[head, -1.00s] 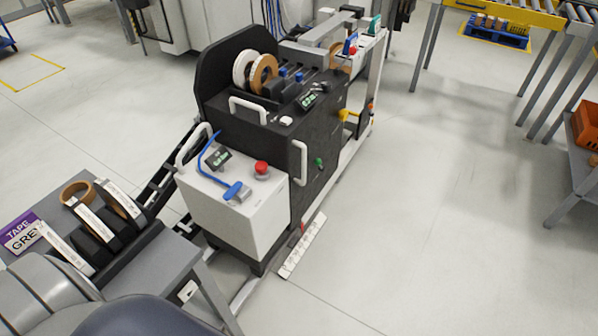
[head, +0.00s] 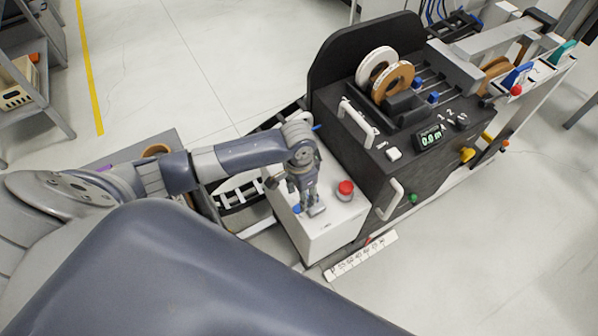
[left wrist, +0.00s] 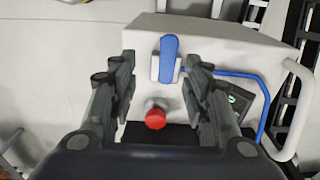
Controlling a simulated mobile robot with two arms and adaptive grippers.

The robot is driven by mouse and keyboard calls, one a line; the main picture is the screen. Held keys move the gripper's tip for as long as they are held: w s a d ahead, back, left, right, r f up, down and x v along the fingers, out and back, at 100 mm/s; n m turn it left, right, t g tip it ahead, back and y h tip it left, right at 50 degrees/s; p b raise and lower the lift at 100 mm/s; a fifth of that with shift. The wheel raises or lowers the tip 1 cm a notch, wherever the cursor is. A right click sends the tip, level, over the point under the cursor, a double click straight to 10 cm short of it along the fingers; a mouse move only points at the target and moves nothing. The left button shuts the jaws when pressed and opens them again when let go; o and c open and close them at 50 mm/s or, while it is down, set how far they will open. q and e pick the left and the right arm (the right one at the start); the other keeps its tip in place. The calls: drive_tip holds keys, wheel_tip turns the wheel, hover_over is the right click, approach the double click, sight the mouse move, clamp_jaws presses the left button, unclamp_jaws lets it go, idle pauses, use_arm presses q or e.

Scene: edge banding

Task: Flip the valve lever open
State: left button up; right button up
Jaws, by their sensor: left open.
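The valve lever is a short blue handle (left wrist: 169,52) on a pale valve body on top of the white box (left wrist: 232,48). In the left wrist view it stands between the finger ends of my open left gripper (left wrist: 160,64), with gaps visible on both sides. In the head view my left gripper (head: 307,198) points down over the white box, and only a bit of the blue lever (head: 297,209) shows beside it. The fingers hide the rest. I cannot tell the exact height of the fingertips over the lever. My right gripper is not in view.
A red button (head: 345,188) sits on the box close to the gripper; it also shows in the wrist view (left wrist: 155,119). A blue hose (left wrist: 262,88) runs from the valve. The black machine (head: 352,125) with tape rolls and white handles stands right behind the box.

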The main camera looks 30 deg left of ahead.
use_arm(q)
drive_tip(key=f, duration=0.6)
drive_tip(key=a+f, duration=0.1)
drive_tip(key=f, duration=0.2)
drive_tip(key=shift+w, duration=0.25)
drive_tip(key=shift+r, duration=0.1)
clamp_jaws()
